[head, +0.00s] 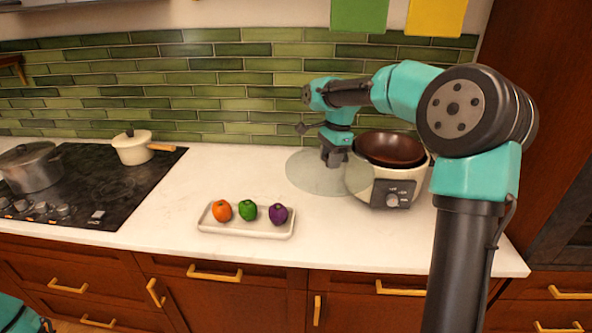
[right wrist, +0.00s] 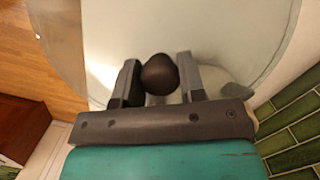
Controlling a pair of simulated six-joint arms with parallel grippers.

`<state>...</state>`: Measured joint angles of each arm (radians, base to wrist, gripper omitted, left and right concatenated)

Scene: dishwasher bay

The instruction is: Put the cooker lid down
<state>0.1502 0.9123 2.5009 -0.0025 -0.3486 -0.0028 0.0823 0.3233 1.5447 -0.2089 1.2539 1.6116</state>
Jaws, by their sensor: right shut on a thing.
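The cooker lid (head: 315,178) is a round, see-through glass disc with a dark knob. My right gripper (head: 333,158) is shut on the lid's knob, to the left of the cooker. In the right wrist view the dark round knob (right wrist: 160,74) sits between the two fingers, with the glass lid (right wrist: 230,30) spreading out beyond. I cannot tell whether the lid touches the counter. The cooker (head: 392,190) is cream with a dial on its front and an uncovered dark brown bowl (head: 390,149) on top. My left gripper is not in view; only a bit of its arm shows at the lower left.
A white tray (head: 246,229) with orange, green and purple vegetables lies in front on the counter (head: 180,215). A black hob (head: 105,185) at left holds a cream pot (head: 132,150) and a steel pot (head: 33,170). Green tiles stand behind. The counter between hob and lid is clear.

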